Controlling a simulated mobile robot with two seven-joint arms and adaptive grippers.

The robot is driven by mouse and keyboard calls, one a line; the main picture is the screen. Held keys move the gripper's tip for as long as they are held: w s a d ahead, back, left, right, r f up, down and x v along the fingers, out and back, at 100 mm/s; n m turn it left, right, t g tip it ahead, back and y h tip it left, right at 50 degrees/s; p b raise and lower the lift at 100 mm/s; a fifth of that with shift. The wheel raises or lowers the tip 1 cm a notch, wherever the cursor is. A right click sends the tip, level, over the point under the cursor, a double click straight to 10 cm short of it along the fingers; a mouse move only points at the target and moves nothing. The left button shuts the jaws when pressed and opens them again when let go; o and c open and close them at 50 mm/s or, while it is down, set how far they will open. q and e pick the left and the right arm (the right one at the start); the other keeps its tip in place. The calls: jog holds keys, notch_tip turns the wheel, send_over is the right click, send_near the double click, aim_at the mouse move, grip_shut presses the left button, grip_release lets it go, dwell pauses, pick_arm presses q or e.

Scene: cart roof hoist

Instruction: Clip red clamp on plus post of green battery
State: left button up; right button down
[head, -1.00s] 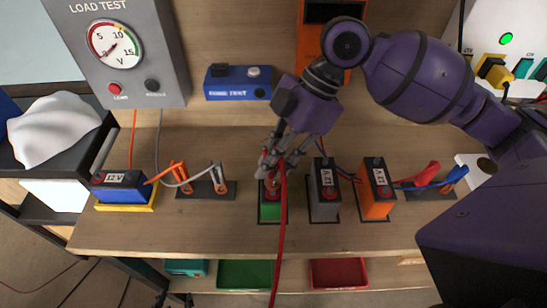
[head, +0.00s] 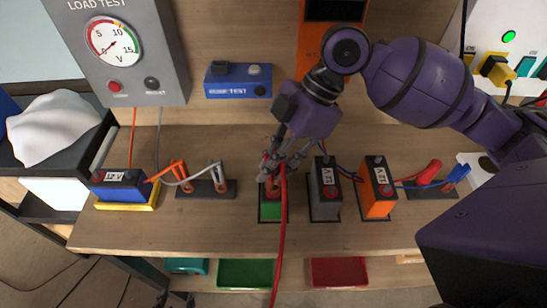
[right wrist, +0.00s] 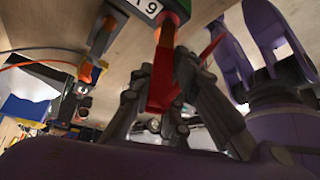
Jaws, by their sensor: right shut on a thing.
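The green battery (head: 270,210) stands in the middle of the bench, its top partly hidden by my right gripper. My right gripper (head: 276,172) is shut on the red clamp (right wrist: 163,80), directly over the battery top. The clamp's red cable (head: 281,235) hangs down over the bench front. In the right wrist view the clamp lies between my fingers (right wrist: 160,100), its jaw end close to the green battery (right wrist: 180,10). I cannot tell whether the jaws are around the post. Dark tips at the bottom edge of the head view may be my left gripper (head: 174,299).
A grey battery (head: 325,205) and an orange battery (head: 375,204) stand close on the right. A blue battery (head: 120,191) and a clamp holder (head: 206,190) are on the left. A load tester (head: 150,45) and blue test box (head: 238,82) are behind.

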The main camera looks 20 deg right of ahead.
pick_arm(q)
jog(key=shift+s+a+f, duration=0.1)
jog(key=shift+s+f, duration=0.25)
pick_arm(e)
jog(key=shift+f, duration=0.9)
jog(key=c, duration=1.6)
grip_release()
jog(key=shift+d+r, duration=0.1)
jog(key=shift+r, duration=0.1)
jog(key=v, duration=1.1)
jog(key=shift+w+d+r, duration=0.1)
jog(key=shift+d+r, duration=0.1)
